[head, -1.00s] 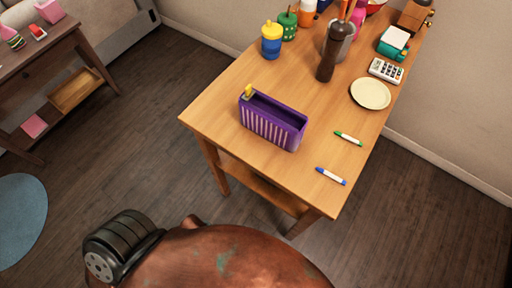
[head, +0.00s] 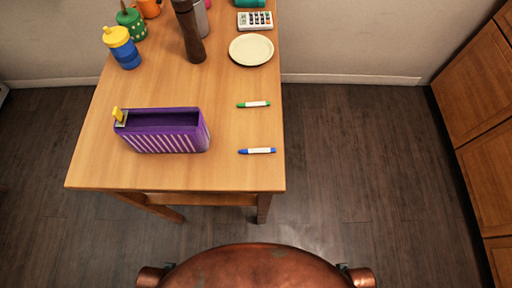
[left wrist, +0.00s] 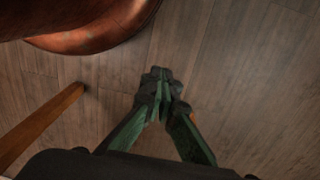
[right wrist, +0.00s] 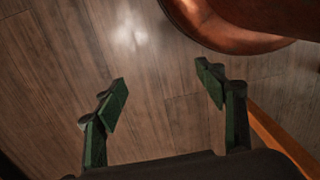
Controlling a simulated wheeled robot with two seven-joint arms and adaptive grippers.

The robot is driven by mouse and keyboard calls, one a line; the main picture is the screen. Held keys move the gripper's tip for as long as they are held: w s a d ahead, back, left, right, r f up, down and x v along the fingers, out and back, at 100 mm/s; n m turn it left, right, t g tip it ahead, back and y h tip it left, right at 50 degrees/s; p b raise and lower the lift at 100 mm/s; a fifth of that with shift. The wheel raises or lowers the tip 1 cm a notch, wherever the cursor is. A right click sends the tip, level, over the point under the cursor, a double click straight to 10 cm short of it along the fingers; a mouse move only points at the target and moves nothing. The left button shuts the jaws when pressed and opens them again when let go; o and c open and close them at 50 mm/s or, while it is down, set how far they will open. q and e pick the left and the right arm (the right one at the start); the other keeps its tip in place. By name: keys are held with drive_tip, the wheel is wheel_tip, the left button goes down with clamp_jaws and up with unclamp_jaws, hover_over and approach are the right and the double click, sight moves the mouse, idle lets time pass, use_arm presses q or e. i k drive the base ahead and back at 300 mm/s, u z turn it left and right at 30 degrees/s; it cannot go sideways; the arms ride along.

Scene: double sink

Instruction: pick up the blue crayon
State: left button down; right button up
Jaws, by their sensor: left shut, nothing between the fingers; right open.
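The blue crayon (head: 257,151), blue with a white band, lies flat near the right edge of the wooden table (head: 235,172) in the head view. A green crayon (head: 253,104) with a white band lies behind it. My left gripper (left wrist: 161,80) shows in the left wrist view, shut and empty above the floor. My right gripper (right wrist: 162,80) shows in the right wrist view, open and empty above the floor. Neither gripper shows in the head view, and neither wrist view shows the crayon.
A purple striped box (head: 168,144) stands left of the crayon. A cream plate (head: 251,50), a calculator (head: 255,20), a brown bottle (head: 190,35) and a blue-yellow cup (head: 122,47) stand farther back. Wooden cabinets (head: 485,120) are at right. Floor right of the table is clear.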

sight(259, 150)
drive_tip(key=z, duration=0.05)
drive_tip(key=k, duration=0.5)
drive_tip(key=z, duration=1.65)
drive_tip(key=i, duration=1.85)
drive_tip(key=u, duration=4.55)
